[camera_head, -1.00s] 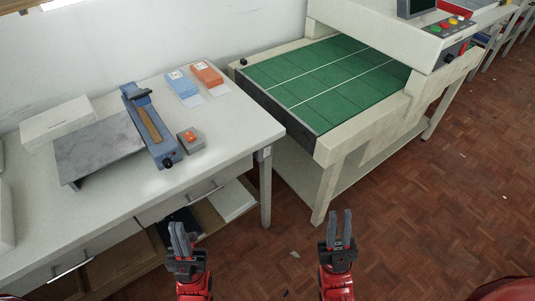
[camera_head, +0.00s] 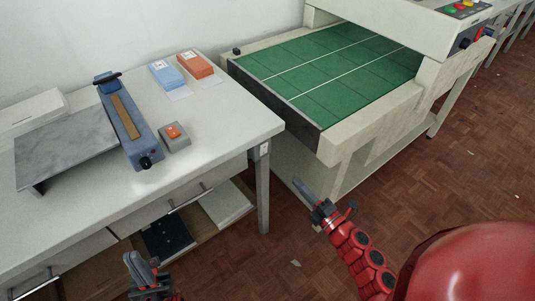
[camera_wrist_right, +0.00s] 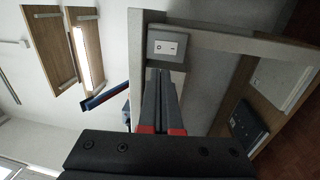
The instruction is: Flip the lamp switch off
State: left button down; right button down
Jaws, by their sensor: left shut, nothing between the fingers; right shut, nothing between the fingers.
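The lamp switch (camera_wrist_right: 166,47) is a small pale plate with dark marks on a grey box at the table's corner. In the head view it is a small white patch (camera_head: 264,149) below the table edge at the top of the leg. My right gripper (camera_head: 300,184) is shut and empty, to the right of and below the switch. In the right wrist view its fingers (camera_wrist_right: 161,72) point toward the switch, with the tips just below the plate; contact cannot be told. My left gripper (camera_head: 139,258) is shut and empty, low in front of the drawers.
On the white table (camera_head: 225,121) are a blue device (camera_head: 136,138), a grey box with an orange button (camera_head: 174,137), and blue and orange boxes. A green-topped machine (camera_head: 330,75) stands to the right. A bright strip (camera_wrist_right: 79,52) glows between wooden panels. Floor is open at right.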

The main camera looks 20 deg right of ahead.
aim_at(265, 147)
jog(key=shift+w, duration=0.1)
jog(key=p+x, duration=0.1)
jog(key=x, duration=1.3)
jog(key=shift+w+a+r, duration=0.1)
